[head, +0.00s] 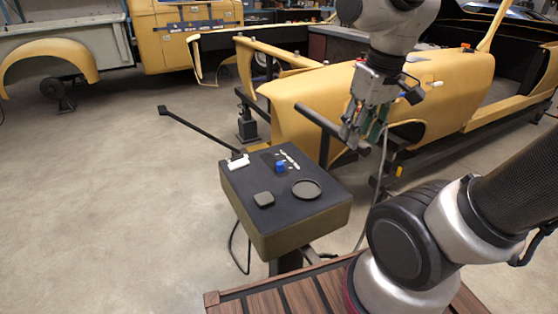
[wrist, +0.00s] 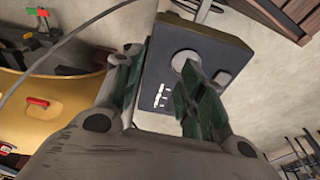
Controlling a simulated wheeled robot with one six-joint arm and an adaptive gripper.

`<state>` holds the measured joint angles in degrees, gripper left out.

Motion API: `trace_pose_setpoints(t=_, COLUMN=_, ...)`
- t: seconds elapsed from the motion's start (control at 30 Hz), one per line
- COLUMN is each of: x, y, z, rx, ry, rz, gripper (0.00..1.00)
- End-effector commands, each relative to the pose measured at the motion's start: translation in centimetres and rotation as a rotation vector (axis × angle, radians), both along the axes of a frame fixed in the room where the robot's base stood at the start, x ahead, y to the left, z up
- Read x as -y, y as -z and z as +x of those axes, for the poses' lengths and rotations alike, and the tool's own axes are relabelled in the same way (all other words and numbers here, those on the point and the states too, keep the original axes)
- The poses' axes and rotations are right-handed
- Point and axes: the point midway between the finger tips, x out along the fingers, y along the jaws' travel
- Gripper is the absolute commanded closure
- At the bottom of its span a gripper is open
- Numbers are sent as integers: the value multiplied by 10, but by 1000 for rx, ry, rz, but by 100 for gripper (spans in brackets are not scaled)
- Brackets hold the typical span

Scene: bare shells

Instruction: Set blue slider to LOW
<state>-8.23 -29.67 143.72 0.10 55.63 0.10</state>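The blue slider (head: 280,167) is a small blue knob on the dark top of a control box (head: 288,228). White marks (head: 290,158) stand beside it, too small to read, so I cannot tell which setting it is at. My gripper (head: 355,138) is above and to the right of the box in the head view, apart from the slider. In the wrist view my gripper (wrist: 160,66) has its two green-padded fingers spread with nothing between them. The box (wrist: 228,52) and white marks (wrist: 160,96) show beyond the fingers. I cannot make out the blue slider there.
A dark bar (head: 200,130) sticks out behind the box. A yellow car shell (head: 300,105) stands behind.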

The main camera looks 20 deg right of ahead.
Motion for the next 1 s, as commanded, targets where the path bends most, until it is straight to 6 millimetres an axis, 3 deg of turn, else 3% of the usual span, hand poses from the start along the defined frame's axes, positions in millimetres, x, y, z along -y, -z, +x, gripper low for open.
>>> trace_pose_setpoints(t=0.2, x=-56, y=40, z=67, rx=-179, ry=-119, rz=-37, gripper=61)
trace_pose_setpoints(t=0.4, x=-105, y=77, z=121, rx=-245, ry=-139, rz=-61, gripper=61)
trace_pose_setpoints(t=0.5, x=-119, y=85, z=144, rx=-236, ry=-115, rz=-59, gripper=61)
trace_pose_setpoints(t=0.57, x=-125, y=78, z=162, rx=-194, ry=-82, rz=-41, gripper=61)
trace_pose_setpoints(t=0.73, x=-126, y=90, z=165, rx=-180, ry=-39, rz=-32, gripper=61)
trace_pose_setpoints(t=1.0, x=-126, y=135, z=164, rx=-182, ry=-40, rz=-32, gripper=61)
